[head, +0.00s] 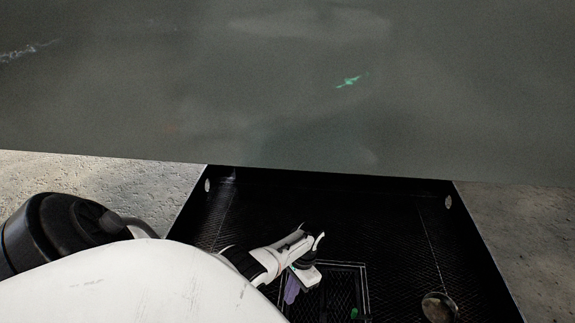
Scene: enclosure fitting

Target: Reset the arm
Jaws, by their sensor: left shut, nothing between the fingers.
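My left arm comes in from the left, white with black joints. My left gripper (301,279) shows small and partly hidden at the end of the arm, over the black mesh-textured floor. It is shut with nothing held. A small purple piece (291,289) shows right beside it; I cannot tell what it is. My right gripper is not in view.
A black walled enclosure (330,186) lies below the arm. A framed mesh panel (345,284), a small green piece (354,313) and a round brownish object (438,308) show near the bottom. A large grey surface (250,90) with a green mark (348,81) fills the top.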

